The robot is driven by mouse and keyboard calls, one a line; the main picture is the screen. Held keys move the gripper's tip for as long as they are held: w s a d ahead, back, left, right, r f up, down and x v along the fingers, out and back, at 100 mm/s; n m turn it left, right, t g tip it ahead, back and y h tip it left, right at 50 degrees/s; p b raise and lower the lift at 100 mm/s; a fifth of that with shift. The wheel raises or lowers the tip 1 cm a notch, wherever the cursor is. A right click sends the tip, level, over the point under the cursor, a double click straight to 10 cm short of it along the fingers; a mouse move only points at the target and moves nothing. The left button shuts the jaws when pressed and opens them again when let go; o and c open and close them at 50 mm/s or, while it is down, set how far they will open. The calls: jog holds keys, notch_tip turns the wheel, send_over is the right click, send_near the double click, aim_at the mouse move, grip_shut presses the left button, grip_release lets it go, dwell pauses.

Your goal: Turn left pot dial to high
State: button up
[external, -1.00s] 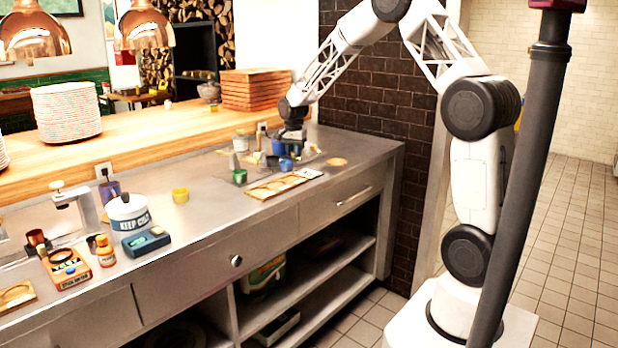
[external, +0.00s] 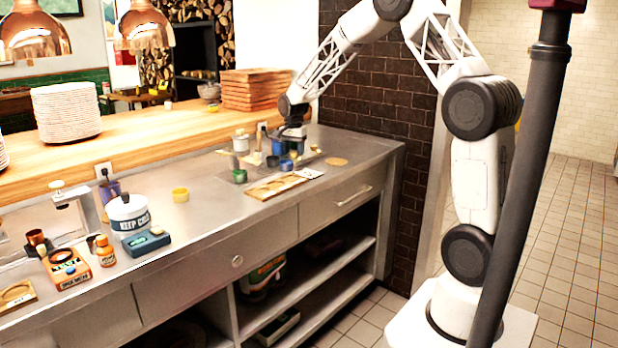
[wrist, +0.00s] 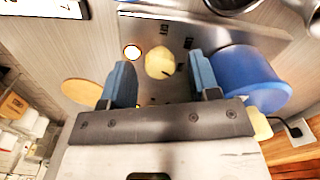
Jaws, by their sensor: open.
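In the wrist view a cream round knob with a dark pointer mark (wrist: 159,65) sits on a metal plate (wrist: 195,30). It lies beyond and between the two blue fingers of my gripper (wrist: 161,82), which are open with space on both sides of the knob. I cannot tell whether the fingers reach down around it. A blue pot (wrist: 245,80) stands just right of the right finger. In the external view my gripper (external: 290,147) is low over the far end of the counter, among small pots. The dial is too small to make out there.
An orange-ringed light (wrist: 132,52) sits left of the knob. A tan disc (wrist: 85,92) lies farther left. A green pot (external: 240,176) and a wooden tray (external: 275,187) are near my gripper.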

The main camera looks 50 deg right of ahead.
aim_at(294, 152)
notch_tip(294, 152, up, 7)
jog(key=shift+f, duration=0.2)
jog(key=shift+s+r, duration=0.1)
jog(key=shift+r, duration=0.05)
dwell(0.6)
jog(key=shift+s+a+r, duration=0.15)
jog(key=shift+a+r, duration=0.05)
jog(key=s+a+r+n+t, duration=0.1)
jog(key=s+a+r+n, duration=0.35)
jog(key=s, duration=0.65)
jog(key=s+a+r+n, duration=0.2)
jog(key=s+a+r, duration=0.5)
jog(key=s, duration=0.4)
jog(key=s+a+n, duration=0.2)
jog(key=s+n, duration=0.2)
jog(key=s, duration=1)
jog(key=s+a+f+n+t, duration=0.1)
jog(key=s+a+n, duration=0.2)
jog(key=s, duration=1)
jog(key=shift+s+n+t, duration=0.3)
jog(key=shift+s+n, duration=0.05)
jog(key=shift+s, duration=0.05)
